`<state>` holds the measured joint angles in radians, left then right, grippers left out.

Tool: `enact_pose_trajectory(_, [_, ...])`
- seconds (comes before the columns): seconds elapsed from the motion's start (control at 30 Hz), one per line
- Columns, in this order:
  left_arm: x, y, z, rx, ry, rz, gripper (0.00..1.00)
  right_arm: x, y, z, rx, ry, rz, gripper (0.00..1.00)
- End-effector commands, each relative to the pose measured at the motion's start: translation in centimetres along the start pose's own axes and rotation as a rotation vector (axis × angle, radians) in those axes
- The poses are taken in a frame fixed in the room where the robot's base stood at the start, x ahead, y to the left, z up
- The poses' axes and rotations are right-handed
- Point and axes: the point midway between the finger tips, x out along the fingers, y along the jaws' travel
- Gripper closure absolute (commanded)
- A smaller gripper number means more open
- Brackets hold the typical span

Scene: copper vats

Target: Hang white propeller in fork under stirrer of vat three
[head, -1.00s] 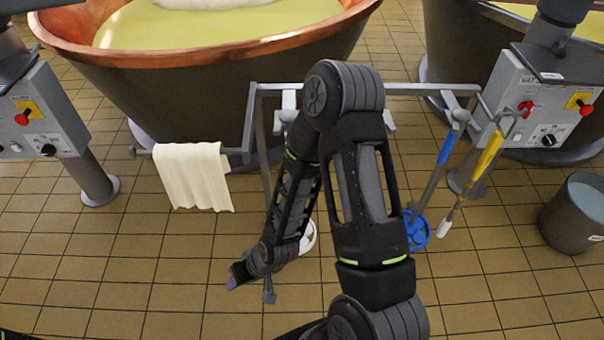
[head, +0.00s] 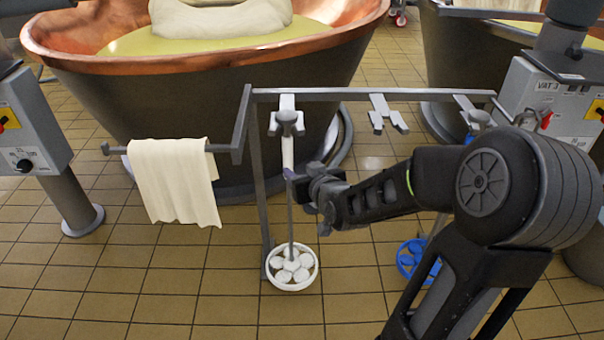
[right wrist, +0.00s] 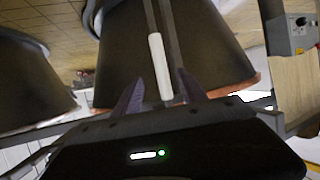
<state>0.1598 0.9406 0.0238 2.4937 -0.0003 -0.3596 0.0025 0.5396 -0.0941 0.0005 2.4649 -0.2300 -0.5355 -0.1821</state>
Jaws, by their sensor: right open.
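The white propeller (head: 292,268) hangs upright from the left fork (head: 288,120) of the grey rack, its round bladed head low near the floor. Its shaft has a white grip. My right gripper (head: 298,186) is open beside the shaft at mid-height. In the right wrist view the white grip (right wrist: 159,65) lies between the two open fingers (right wrist: 161,78); whether they touch it I cannot tell. Vat three's control box (head: 545,100), labelled VAT 3, stands at right, below a stirrer column (head: 570,35). The fork under that stirrer cannot be made out. My left gripper is not in view.
The rack rail (head: 350,96) also has an empty middle fork (head: 387,113) and a blue propeller (head: 408,262), partly behind my right arm. A cream cloth (head: 177,180) hangs at left. A copper vat (head: 210,100) stands behind the rack. The floor in front is clear.

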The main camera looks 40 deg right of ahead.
Motion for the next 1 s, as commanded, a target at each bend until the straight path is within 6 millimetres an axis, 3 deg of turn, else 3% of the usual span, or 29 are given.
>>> enact_pose_trajectory(0.37, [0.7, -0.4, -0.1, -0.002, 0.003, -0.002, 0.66, 2.1, 0.0, 0.2, 0.000, -0.002, -0.001, 0.51])
enact_pose_trajectory(1.0, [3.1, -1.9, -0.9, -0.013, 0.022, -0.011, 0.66, 9.9, -0.1, 0.3, 0.000, -0.001, -0.002, 0.51])
